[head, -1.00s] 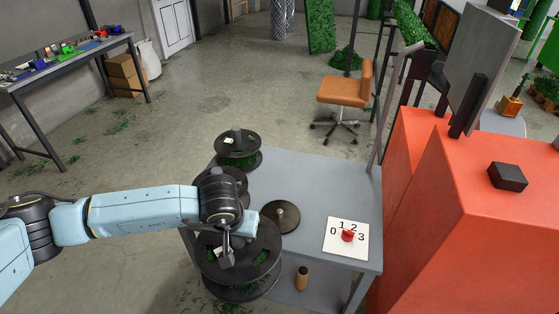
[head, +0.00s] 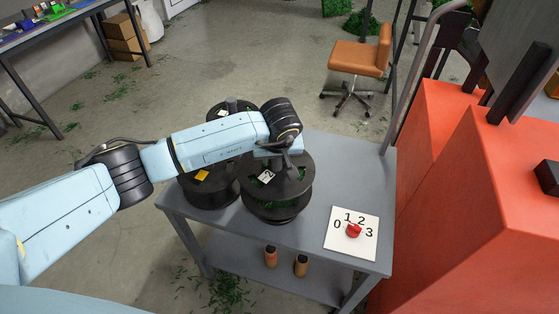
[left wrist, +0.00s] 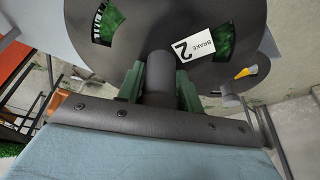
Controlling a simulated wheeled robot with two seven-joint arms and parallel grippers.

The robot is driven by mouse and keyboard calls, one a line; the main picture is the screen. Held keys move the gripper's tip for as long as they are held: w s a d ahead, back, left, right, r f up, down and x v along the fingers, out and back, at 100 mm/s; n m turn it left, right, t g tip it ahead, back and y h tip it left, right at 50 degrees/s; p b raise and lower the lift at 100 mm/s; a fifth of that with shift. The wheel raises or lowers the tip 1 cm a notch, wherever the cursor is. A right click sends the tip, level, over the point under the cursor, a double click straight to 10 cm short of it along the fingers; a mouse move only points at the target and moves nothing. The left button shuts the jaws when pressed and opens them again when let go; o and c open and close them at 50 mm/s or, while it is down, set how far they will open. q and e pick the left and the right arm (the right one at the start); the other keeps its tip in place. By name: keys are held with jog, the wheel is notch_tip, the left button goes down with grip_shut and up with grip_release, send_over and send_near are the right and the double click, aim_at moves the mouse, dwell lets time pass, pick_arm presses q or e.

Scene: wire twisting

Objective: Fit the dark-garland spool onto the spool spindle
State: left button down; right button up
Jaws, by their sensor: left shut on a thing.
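The dark-garland spool (head: 290,195) is a black two-flanged spool with dark green garland between the flanges and a white tag. My left gripper (head: 285,160) is shut on its central hub from above. In the left wrist view the green fingers (left wrist: 158,92) stand on both sides of the dark hub (left wrist: 158,70), and the spool's tag (left wrist: 193,48) reads "BRAKE 2". The spool is over the place of the round spindle base on the table. The spindle is hidden beneath it, so I cannot tell whether the spool is seated. My right gripper is out of view.
A grey table (head: 320,165) carries a second spool with a yellow tag (head: 202,176) close at left and another spool (head: 222,108) behind. A white dial card with a red knob (head: 353,230) lies at right. Orange machine blocks (head: 450,170) stand beyond. Two bottles (head: 271,257) are on the lower shelf.

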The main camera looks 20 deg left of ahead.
aim_at(277, 174)
pick_arm(q)
jog(key=shift+w+f, duration=0.35)
jog(key=shift+f, duration=0.15)
jog(key=shift+w+f+b, duration=0.1)
jog(key=shift+f+b, duration=0.05)
jog(key=shift+b, duration=0.15)
jog(key=shift+f, duration=0.1)
jog(key=shift+f+b, duration=0.55)
jog(key=shift+f, duration=0.1)
jog(key=shift+f+b, duration=1.4)
jog(key=shift+f, duration=0.65)
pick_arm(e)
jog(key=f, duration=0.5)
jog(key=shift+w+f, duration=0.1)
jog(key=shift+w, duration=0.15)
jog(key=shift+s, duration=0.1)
pick_arm(q)
jog(key=shift+d, duration=0.1)
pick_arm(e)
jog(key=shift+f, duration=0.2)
